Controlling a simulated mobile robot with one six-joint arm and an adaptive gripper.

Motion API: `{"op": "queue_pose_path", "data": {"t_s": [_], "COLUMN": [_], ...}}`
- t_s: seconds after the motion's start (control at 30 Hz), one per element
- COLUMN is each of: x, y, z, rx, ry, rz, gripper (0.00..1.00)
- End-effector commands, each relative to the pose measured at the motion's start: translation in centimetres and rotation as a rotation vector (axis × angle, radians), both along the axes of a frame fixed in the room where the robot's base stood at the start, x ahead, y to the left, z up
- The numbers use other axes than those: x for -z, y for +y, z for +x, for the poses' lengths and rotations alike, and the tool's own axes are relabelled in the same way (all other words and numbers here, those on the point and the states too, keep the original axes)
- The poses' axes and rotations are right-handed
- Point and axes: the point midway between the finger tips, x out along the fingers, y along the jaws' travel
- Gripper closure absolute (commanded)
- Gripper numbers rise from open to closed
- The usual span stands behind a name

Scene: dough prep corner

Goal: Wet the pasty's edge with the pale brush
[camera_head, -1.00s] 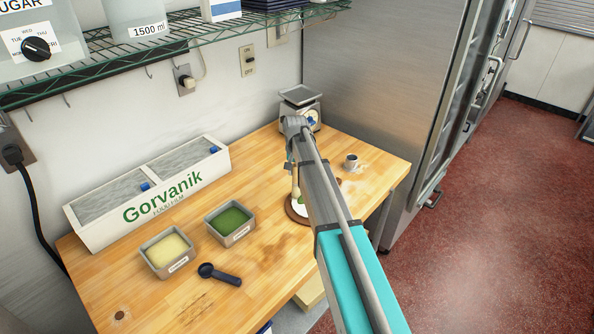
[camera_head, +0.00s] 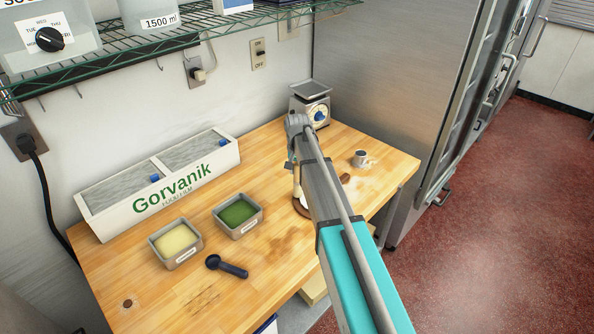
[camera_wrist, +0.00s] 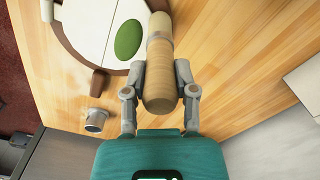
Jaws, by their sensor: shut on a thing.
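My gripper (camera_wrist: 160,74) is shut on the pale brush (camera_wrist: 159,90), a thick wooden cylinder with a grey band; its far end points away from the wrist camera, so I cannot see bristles. In the head view the pale brush (camera_head: 296,178) hangs beside my arm. A round brown-rimmed board (camera_wrist: 62,34) with a white, seamed surface lies at the upper left of the wrist view. A green oval (camera_wrist: 128,39) lies on the white, just left of the brush. I cannot tell whether white or green is the pasty, or whether the brush touches anything. My arm mostly hides the board in the head view.
A small metal cup (camera_head: 361,158) stands right of the board. A scale (camera_head: 312,105) is at the back. Tubs of yellow (camera_head: 175,241) and green (camera_head: 238,214) contents, a dark scoop (camera_head: 228,267) and a white Gorvanik bin (camera_head: 160,190) are left.

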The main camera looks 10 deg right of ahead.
Motion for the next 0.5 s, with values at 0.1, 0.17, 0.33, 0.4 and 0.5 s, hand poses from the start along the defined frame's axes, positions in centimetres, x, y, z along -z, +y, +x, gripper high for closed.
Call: {"op": "queue_pose_path", "data": {"t_s": [0.1, 0.17, 0.33, 0.4, 0.5], "x": [0.12, 0.23, 0.15, 0.14, 0.12], "y": [0.02, 0.02, -0.09, -0.27, -0.67], "z": [0.01, 0.01, 0.11, 0.28, 0.61], "rx": [0.0, -0.001, 0.0, -0.001, -0.001], "ry": [0.0, 0.0, 0.0, 0.0, 0.0], "rz": [0.0, 0.0, 0.0, 0.0, 0.0], "gripper": [1.0, 1.0, 1.0, 1.0, 1.0]}}
